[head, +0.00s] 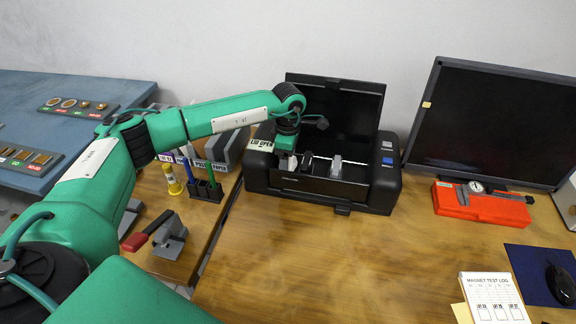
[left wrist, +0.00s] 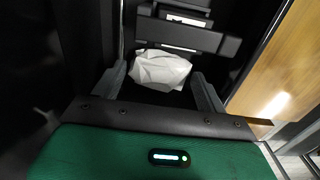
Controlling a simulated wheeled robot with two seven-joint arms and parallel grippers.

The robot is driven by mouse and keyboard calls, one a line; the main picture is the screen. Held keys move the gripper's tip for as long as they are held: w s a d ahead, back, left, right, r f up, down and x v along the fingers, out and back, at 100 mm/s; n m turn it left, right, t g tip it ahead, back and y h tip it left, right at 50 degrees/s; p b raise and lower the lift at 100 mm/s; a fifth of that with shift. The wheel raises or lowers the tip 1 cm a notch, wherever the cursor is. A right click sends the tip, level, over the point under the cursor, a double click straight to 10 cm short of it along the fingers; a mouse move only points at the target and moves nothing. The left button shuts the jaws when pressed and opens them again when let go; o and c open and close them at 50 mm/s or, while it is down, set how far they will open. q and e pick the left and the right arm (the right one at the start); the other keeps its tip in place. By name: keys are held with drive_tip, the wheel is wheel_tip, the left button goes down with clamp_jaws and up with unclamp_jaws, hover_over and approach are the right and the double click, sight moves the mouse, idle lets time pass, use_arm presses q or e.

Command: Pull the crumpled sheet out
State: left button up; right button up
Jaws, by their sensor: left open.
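The black printer (head: 318,188) stands on the wooden desk with its lid (head: 335,108) raised. The crumpled white sheet (left wrist: 162,70) shows in the left wrist view, inside the dark printer cavity below a black bar. My left gripper (left wrist: 158,78) is open, its grey fingers on either side of the sheet in that view; I cannot tell whether they touch it. In the head view my left gripper (head: 293,157) reaches down into the left part of the open printer. The sheet cannot be made out clearly there. My right gripper is not in view.
A monitor (head: 492,125) and a red case with a caliper (head: 482,204) are right of the printer. A pen holder (head: 205,190) and a red-handled grey tool (head: 168,240) are left. A log sheet (head: 492,299) lies in front. The desk's middle is clear.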

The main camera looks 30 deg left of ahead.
use_arm(q)
drive_tip(key=shift+c, duration=0.3)
drive_tip(key=c, duration=0.4)
wheel_tip(320, 180, up, 10)
drive_tip(key=p, duration=0.5)
